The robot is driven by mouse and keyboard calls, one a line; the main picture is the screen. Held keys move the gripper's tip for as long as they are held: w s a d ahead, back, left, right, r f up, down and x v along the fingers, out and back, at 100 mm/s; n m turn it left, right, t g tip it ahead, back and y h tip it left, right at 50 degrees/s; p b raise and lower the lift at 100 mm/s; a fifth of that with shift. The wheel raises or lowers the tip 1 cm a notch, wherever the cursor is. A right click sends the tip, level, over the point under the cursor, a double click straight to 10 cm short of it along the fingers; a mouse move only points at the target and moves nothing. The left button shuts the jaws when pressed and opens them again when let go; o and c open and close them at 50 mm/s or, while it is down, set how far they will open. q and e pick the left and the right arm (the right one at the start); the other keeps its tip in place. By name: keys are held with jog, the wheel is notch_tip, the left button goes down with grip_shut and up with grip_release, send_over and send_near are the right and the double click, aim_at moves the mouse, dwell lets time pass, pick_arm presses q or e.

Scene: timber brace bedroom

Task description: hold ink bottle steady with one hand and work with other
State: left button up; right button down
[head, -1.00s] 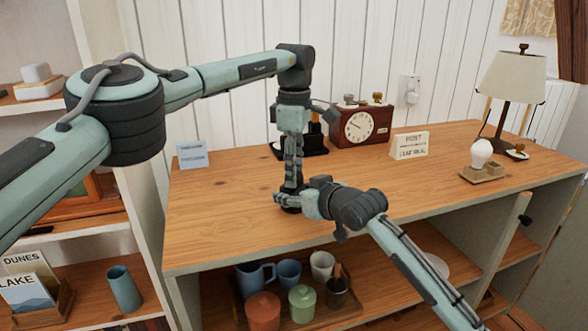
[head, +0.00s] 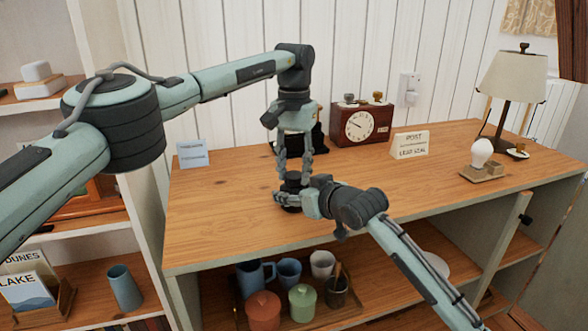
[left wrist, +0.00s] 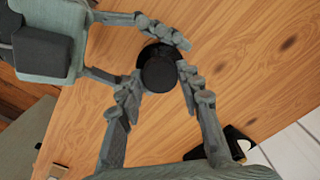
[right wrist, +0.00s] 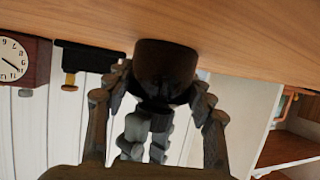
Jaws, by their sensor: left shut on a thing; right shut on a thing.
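A small dark ink bottle (head: 291,208) stands upright on the wooden cabinet top, mostly hidden by my grippers. My right gripper (head: 284,197) comes in low from the right and is shut around its body; the right wrist view shows the dark bottle (right wrist: 165,62) between the fingers. My left gripper (head: 293,178) points down from above and is shut on the bottle's black round cap. The left wrist view shows that cap (left wrist: 160,70) between the left fingertips, with the right fingers around the bottle beside it. Whether the cap is loose, I cannot tell.
Behind stand a dark object (head: 318,140), partly hidden by my left arm, a red-brown clock (head: 361,126) and a POST sign (head: 410,144). A lamp (head: 513,82) and a bulb-shaped white thing (head: 481,153) are at right. A small card (head: 193,153) is at left. The front top is clear.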

pick_arm(q)
jog(key=o, duration=0.7)
jog(key=shift+r, duration=0.15)
jog(key=shift+r, duration=2.15)
jog(key=o, duration=0.5)
jog(key=shift+o, duration=0.2)
pick_arm(e)
jog(key=c, duration=0.5)
grip_release()
jog(key=shift+s, duration=0.1)
jog(key=v, duration=1.2)
